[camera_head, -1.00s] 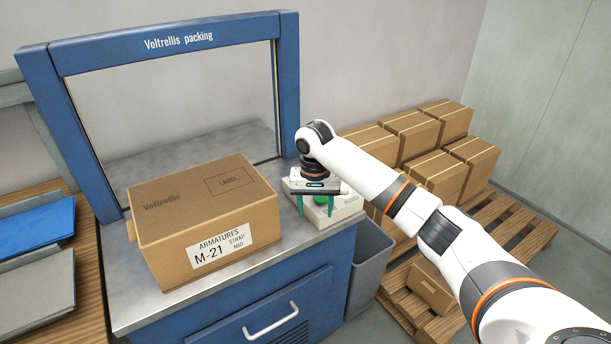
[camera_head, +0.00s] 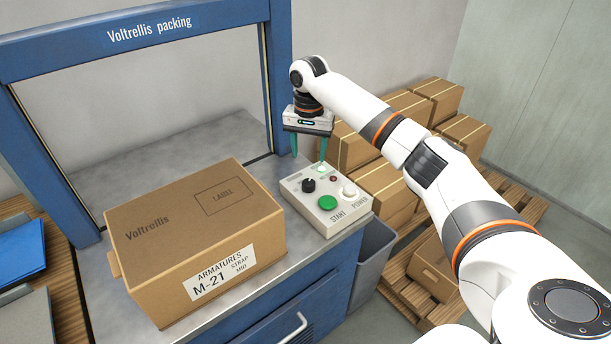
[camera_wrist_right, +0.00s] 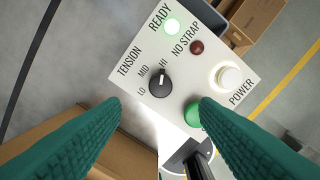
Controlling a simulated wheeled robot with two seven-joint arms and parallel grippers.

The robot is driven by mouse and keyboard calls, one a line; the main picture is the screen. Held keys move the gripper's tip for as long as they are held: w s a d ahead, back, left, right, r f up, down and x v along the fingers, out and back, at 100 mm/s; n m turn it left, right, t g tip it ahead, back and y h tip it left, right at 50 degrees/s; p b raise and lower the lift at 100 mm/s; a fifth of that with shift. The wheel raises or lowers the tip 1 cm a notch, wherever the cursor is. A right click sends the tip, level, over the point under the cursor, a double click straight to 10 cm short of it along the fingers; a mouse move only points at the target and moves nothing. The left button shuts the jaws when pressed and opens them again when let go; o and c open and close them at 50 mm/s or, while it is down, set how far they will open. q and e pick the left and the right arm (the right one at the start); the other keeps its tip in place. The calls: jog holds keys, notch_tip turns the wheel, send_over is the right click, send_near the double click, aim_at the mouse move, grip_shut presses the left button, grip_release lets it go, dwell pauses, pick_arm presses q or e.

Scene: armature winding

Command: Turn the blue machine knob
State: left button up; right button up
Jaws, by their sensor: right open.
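The control box (camera_head: 327,203) of the blue packing machine stands on the metal top, right of the carton. Its black tension knob (camera_head: 308,185) shows clearly in the right wrist view (camera_wrist_right: 160,84), with a white mark that looks turned toward HI, near the LO, MID and HI labels. My right gripper (camera_head: 308,152) is open and empty, raised above the back of the box. In the right wrist view its green fingers (camera_wrist_right: 160,104) are spread wide, with the knob between and beyond them, not touched. My left gripper is not in view.
A green START button (camera_head: 327,203) and a white POWER button (camera_head: 349,190) sit by the knob. The READY lamp (camera_wrist_right: 172,27) glows green; the NO STRAP lamp (camera_wrist_right: 196,47) is dark red. A carton (camera_head: 195,235) stands left under the blue arch (camera_head: 140,32).

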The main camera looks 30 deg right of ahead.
aim_at(309, 182)
jog(key=f, duration=0.3)
jog(key=shift+s+f, duration=0.25)
jog(key=shift+f, duration=0.05)
jog(key=f, duration=0.5)
jog(key=shift+w+f, duration=0.2)
jog(key=shift+f, duration=0.05)
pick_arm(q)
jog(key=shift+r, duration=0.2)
pick_arm(e)
jog(key=shift+f, duration=0.35)
jog(key=c, duration=1)
pick_arm(q)
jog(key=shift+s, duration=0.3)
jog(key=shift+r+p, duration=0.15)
jog(key=shift+p, duration=0.15)
